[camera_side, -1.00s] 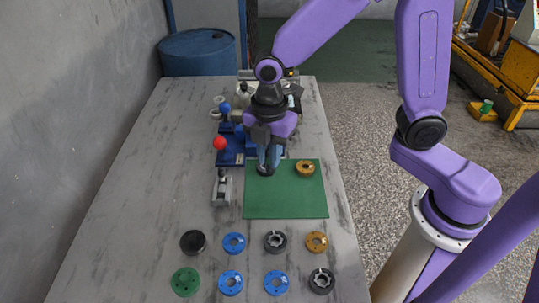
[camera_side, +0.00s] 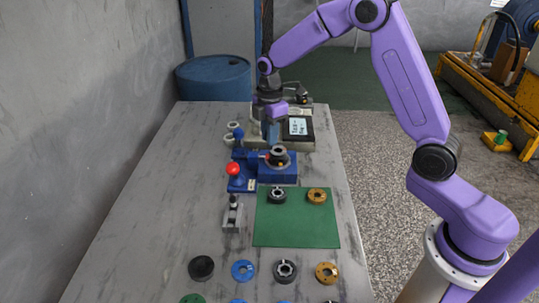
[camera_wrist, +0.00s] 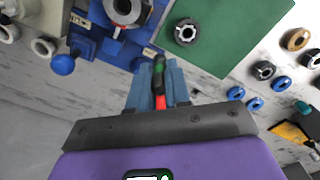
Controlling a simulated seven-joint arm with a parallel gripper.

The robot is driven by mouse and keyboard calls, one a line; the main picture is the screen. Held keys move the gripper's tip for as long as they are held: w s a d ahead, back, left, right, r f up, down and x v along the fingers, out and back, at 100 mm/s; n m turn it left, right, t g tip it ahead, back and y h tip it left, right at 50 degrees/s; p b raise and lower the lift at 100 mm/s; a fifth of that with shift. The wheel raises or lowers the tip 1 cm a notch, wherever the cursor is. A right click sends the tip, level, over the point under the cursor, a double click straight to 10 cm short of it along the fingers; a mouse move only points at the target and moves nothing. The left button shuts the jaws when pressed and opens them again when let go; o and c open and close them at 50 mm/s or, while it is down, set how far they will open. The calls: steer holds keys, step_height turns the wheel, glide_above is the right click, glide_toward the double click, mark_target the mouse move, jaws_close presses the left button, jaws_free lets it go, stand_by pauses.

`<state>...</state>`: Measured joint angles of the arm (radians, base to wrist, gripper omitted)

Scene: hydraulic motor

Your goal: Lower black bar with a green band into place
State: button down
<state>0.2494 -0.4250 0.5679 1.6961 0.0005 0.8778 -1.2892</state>
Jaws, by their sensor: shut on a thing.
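My gripper (camera_wrist: 157,92) shows in the wrist view with its blue fingers shut on a slim black bar with a green band (camera_wrist: 158,69). A red part shows between the fingers near the palm. In the side view my gripper (camera_side: 272,132) points down at the back of the table, beside a device with a lit screen (camera_side: 298,127). The bar cannot be made out there. A blue fixture (camera_side: 283,174) with a dark round part (camera_side: 279,156) in it stands in front of my gripper. The wrist view also shows that round part (camera_wrist: 124,10).
A green mat (camera_side: 297,228) holds a black ring (camera_side: 277,195) and a brass ring (camera_side: 317,196). A red-knobbed lever (camera_side: 233,169) and a blue-knobbed lever (camera_side: 238,133) stand upright left of the fixture. Several discs lie at the front. The table's left side is clear.

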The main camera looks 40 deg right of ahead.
steer(key=shift+m, duration=0.7)
steer(key=shift+w+d+f, duration=0.6)
steer(key=shift+d+f, duration=0.2)
steer(key=shift+d, duration=0.35)
steer(key=shift+w+d+f, duration=0.6)
steer(key=shift+d+f, duration=0.2)
steer(key=shift+d, duration=0.35)
steer(key=shift+w+d+f, duration=0.6)
steer(key=shift+d+f, duration=0.2)
steer(key=shift+d, duration=0.35)
steer(key=shift+f, duration=1.45)
steer(key=c, duration=0.6)
jaws_free()
steer(key=shift+r, duration=3.15)
